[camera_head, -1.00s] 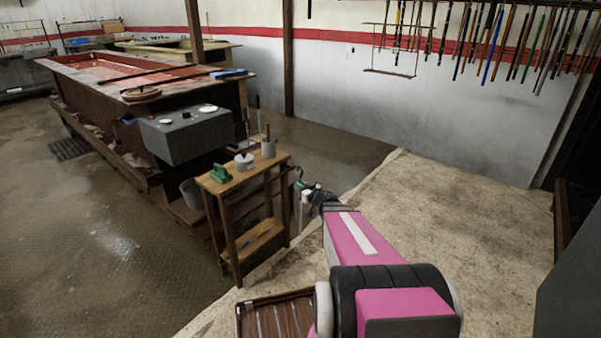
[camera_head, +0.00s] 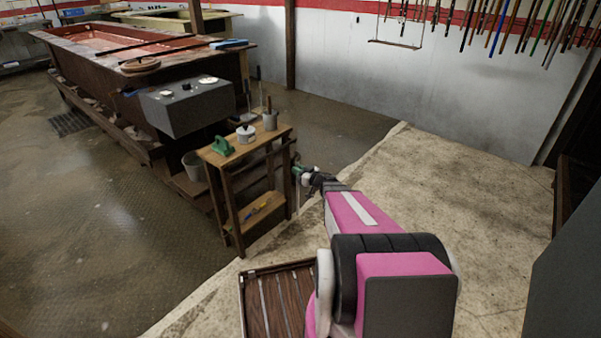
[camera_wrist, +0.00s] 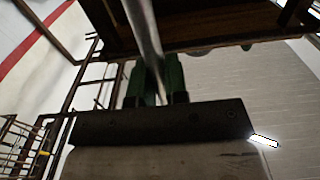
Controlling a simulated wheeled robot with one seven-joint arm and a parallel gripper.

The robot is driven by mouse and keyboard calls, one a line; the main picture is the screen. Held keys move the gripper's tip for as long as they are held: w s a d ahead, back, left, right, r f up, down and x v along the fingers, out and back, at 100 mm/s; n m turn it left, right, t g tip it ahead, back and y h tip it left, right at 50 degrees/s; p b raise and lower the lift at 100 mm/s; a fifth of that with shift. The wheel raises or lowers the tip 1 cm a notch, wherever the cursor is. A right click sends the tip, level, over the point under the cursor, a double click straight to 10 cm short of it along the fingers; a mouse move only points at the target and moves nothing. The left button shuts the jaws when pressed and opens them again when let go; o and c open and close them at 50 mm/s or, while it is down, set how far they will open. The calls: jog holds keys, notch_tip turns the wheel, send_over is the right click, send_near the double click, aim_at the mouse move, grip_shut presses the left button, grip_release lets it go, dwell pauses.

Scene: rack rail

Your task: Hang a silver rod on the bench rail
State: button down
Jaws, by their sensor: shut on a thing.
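In the wrist view, the green fingers of my gripper (camera_wrist: 154,82) are shut on a silver rod (camera_wrist: 143,28), which runs up out of the picture. A dark wooden part (camera_wrist: 205,22) crosses the top of the wrist view, behind the rod.
A slatted wooden tray (camera_head: 258,271) with silver strips lies at the bottom. A green object, a white pot and a cup stand on the bench top. A grey box (camera_head: 187,107) and a large trough (camera_head: 100,75) stand behind. The pale floor at right is clear.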

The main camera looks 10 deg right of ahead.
jog(key=f+x, duration=0.2)
jog(key=x, duration=1)
dwell(1.2)
jog(key=shift+f, duration=0.1)
jog(key=shift+f, duration=0.35)
dwell(0.6)
jog(key=c, duration=1.1)
grip_release()
jog(key=shift+o, duration=0.2)
jog(key=v, duration=1)
jog(key=shift+s+d, duration=0.25)
